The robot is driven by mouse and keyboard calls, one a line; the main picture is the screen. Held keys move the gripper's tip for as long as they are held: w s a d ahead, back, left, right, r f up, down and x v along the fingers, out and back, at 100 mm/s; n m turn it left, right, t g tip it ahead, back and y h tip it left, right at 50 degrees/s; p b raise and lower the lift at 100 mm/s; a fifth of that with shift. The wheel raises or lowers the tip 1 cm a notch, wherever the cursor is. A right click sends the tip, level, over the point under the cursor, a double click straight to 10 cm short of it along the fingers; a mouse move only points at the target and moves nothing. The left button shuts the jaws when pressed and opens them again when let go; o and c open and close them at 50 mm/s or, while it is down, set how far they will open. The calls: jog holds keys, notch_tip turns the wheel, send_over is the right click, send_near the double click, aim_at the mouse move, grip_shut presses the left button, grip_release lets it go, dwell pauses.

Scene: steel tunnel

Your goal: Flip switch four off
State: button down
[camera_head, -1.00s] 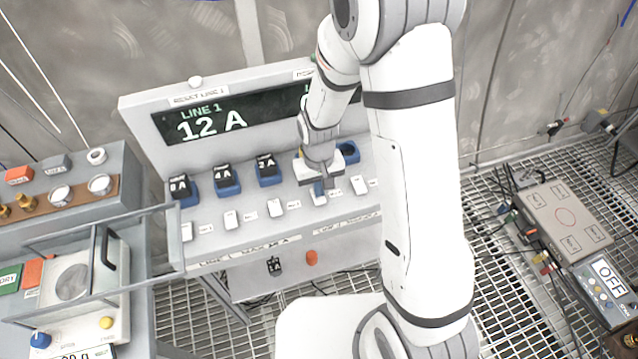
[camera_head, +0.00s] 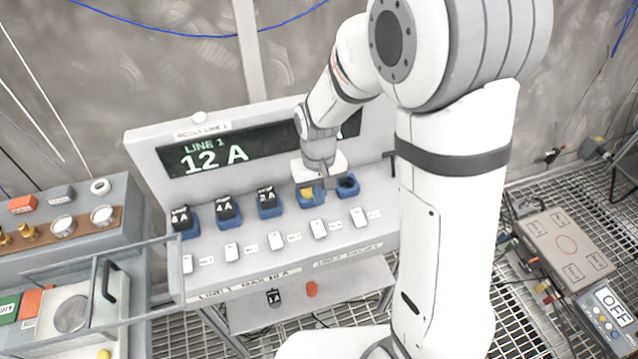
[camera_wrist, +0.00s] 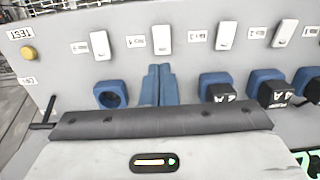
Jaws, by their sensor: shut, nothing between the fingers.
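A row of white rocker switches runs along the front of the grey panel (camera_head: 245,276). Counting from the left, the fourth switch (camera_head: 318,228) is uncovered; it also shows in the wrist view (camera_wrist: 162,40). Its rocker position is too small to tell for sure. My gripper (camera_wrist: 158,68) has its two blue fingers together with nothing between them. They are over the socket row, behind the fourth switch and apart from it. The fingers and wrist hide much of the socket there.
Blue sockets hold black fuses, including one marked 2A (camera_head: 267,197); the rightmost socket (camera_head: 347,186) is empty. A display (camera_head: 215,155) reads LINE 1, 12 A. A loose black fuse (camera_head: 273,298) and a red round part (camera_head: 311,289) are on the lower shelf.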

aim_at(319, 232)
jog(key=shift+w+r, duration=0.1)
jog(key=shift+r, duration=1.7)
jog(key=s+b, duration=0.1)
jog(key=b, duration=0.4)
jog(key=shift+s+a+f+b, duration=0.1)
jog(key=shift+b, duration=0.25)
jog(key=f, duration=0.7)
jog(key=f+p, duration=0.1)
jog(key=f, duration=0.6)
jog(key=shift+s, duration=0.2)
